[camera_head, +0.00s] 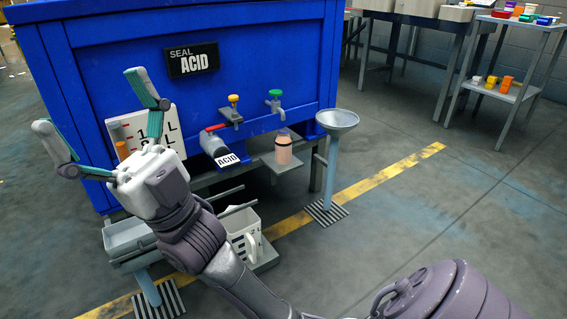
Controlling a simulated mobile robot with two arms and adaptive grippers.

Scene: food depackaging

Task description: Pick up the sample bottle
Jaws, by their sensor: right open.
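The sample bottle (283,152) looks like a small pinkish bottle with a dark band and a pale cap. It stands upright on a small grey shelf (288,166) at the front of the blue tank, below the green-handled tap (275,103). My right gripper (88,98) is at the left of the head view, its two teal-lined fingers spread wide and empty. It is well to the left of the bottle and apart from it. My left gripper is not in view.
The blue tank (120,70) bears a "SEAL ACID" sign (192,61). A yellow-handled tap (234,110) and a red-handled valve labelled ACID (215,145) are left of the bottle. A funnel stand (337,121) is to its right. A white jug (243,230) stands below.

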